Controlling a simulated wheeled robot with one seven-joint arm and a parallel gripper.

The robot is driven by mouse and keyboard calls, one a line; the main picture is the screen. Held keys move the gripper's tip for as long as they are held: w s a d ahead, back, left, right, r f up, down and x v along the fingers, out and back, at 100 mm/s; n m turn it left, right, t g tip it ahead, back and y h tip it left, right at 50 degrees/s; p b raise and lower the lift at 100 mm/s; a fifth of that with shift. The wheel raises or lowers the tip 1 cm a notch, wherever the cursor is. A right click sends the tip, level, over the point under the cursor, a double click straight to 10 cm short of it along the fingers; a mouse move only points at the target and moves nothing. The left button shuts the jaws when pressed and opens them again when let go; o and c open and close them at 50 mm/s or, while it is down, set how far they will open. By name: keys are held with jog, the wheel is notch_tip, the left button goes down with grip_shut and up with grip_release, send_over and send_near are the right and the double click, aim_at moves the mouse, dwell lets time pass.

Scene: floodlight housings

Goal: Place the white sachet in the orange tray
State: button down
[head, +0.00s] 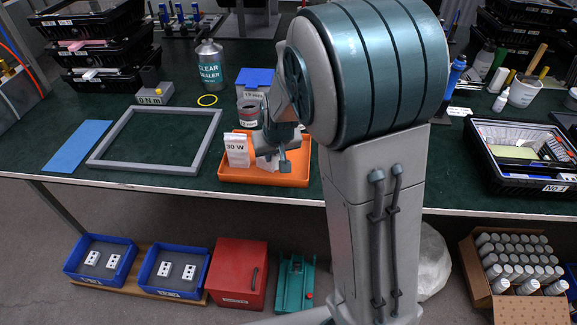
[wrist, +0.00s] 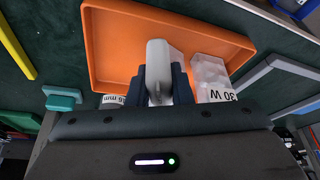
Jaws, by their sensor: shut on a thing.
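The orange tray (head: 300,175) sits at the front edge of the green bench; it fills the upper middle of the wrist view (wrist: 115,45). My gripper (head: 271,152) is low over the tray's middle. In the wrist view its fingers (wrist: 159,88) are shut on the white sachet (wrist: 158,62), which stands up edge-on between them. In the head view the sachet (head: 266,163) is partly hidden by my gripper. I cannot tell whether it touches the tray floor.
A grey can (head: 248,115) and a blue box (head: 254,80) stand behind the tray. A grey frame (head: 158,140) and a blue strip (head: 79,146) lie left. A sealer bottle (head: 209,66) stands farther back. A black crate (head: 520,160) is at the right.

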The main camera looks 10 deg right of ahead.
jog(key=d+f, duration=0.1)
jog(key=w+d+f, duration=0.1)
jog(key=d, duration=0.1)
jog(key=w+d+f+b, duration=0.1)
jog(key=d, duration=0.1)
jog(key=shift+f, duration=0.1)
jog(key=shift+f+b, duration=0.5)
jog(key=shift+f, duration=1.5)
jog(key=shift+f, duration=0.1)
jog(key=c, duration=1.3)
grip_release()
